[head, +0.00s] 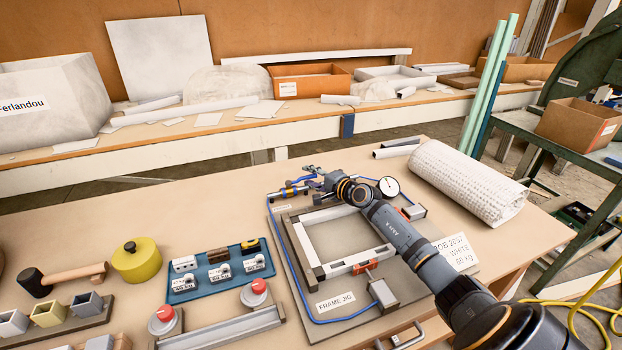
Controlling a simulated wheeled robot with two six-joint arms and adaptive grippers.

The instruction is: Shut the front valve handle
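The frame jig (340,306) lies on the bench with a pale rectangular frame (309,254) on it. At the jig's far left corner is a small brass valve assembly (290,192) on blue tubing, with blue parts beside it. Which part is the front valve handle, and how it is turned, is too small to tell. My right arm reaches in from the lower right over the jig. My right gripper (317,178) is at the valve assembly and partly covers it. I cannot tell whether its fingers touch a handle or are closed. My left gripper is out of view.
A dial gauge (388,187) and a rolled white cloth (470,182) are right of the gripper. A blue tray (213,285) with labelled parts, a yellow pot (136,262) and a mallet (70,278) stand at left. The bench behind the tray is clear.

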